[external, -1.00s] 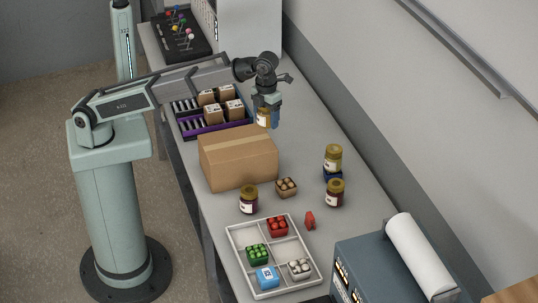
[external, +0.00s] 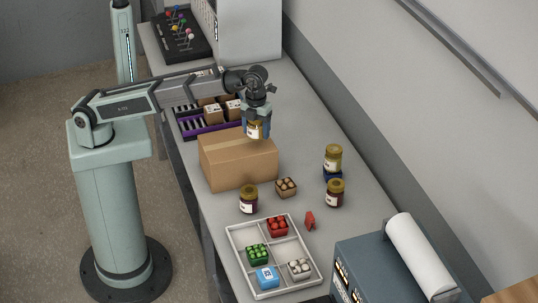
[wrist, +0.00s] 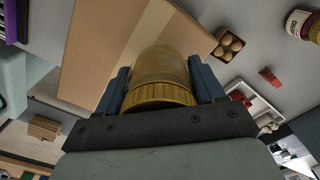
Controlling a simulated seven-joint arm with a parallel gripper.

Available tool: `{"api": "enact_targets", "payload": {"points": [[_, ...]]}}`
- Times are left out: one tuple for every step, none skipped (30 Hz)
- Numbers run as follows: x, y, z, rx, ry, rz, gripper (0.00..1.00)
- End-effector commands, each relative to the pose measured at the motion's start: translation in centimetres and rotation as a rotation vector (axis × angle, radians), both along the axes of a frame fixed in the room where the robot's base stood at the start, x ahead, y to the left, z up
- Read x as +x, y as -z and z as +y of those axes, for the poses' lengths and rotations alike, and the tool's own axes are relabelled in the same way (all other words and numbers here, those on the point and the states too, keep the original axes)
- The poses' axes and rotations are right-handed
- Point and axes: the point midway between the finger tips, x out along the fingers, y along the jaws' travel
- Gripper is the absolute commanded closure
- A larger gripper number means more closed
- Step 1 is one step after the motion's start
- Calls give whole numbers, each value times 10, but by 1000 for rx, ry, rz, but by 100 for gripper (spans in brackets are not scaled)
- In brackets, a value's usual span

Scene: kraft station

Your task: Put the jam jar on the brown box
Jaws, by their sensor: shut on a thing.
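My gripper (external: 256,127) is shut on a jar with a gold lid and a pale label (external: 253,131). In the wrist view the jar's gold lid (wrist: 160,94) sits between the two blue fingers. The brown box (external: 237,164) is a closed carton on the bench. In the external view the jar overlaps the box's top rear right part; I cannot tell whether it touches the top. In the wrist view the box (wrist: 110,45) lies behind and left of the jar.
Dark jars stand in front of the box (external: 248,199) and at the right (external: 335,192). Another jar (external: 333,158) stands on a blue object. A small brown carton (external: 286,187) is near the box. A divided tray (external: 235,245) is in front. A purple rack (external: 185,127) is behind.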

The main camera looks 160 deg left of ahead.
Motion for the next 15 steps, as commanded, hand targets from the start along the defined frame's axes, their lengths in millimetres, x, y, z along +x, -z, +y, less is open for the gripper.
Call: {"api": "enact_targets", "payload": {"points": [[-1, 7, -1, -1, 0, 1, 78], [-1, 11, -1, -1, 0, 1, 78], [-1, 17, -1, -1, 0, 1, 78], [-1, 21, -1, -1, 0, 1, 78], [-1, 24, -1, -1, 0, 1, 78], [-1, 27, -1, -1, 1, 1, 78], [0, 28, -1, 0, 1, 0, 78], [0, 29, 0, 0, 1, 0, 78], [0, 29, 0, 1, 1, -1, 78], [0, 29, 0, 1, 1, -1, 78], [0, 28, 0, 1, 1, -1, 78], [0, 28, 0, 1, 1, -1, 78], [0, 28, 0, 1, 1, -1, 78], [0, 28, 0, 1, 1, -1, 78], [0, 29, 0, 1, 1, -1, 78]]}}
